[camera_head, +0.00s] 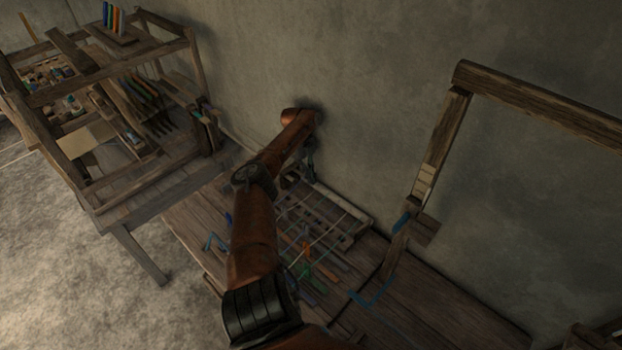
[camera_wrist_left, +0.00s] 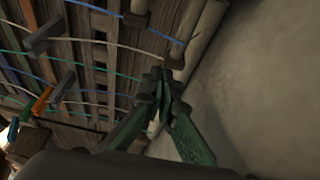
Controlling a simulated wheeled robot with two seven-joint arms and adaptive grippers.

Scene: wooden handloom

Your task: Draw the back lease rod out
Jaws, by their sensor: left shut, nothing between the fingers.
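A low wooden loom frame (camera_head: 300,225) with several coloured warp threads lies on the table against the wall. A pale round bar (camera_head: 345,203) runs along its wall side; it also shows in the left wrist view (camera_wrist_left: 203,38). I cannot tell whether this bar is the back lease rod. My left gripper (camera_head: 310,170) is over the loom's wall-side edge, partly hidden by my arm. In the left wrist view its green fingers (camera_wrist_left: 163,84) are shut and empty, close to the bar; contact is unclear. My right gripper is not in view.
Coloured sticks (camera_head: 310,275) lie at the loom's near side. A wooden upright frame (camera_head: 445,140) with a blue piece (camera_head: 402,222) stands to the right. A larger loom (camera_head: 100,210) stands at the left. The table (camera_head: 440,310) is bare at the right front.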

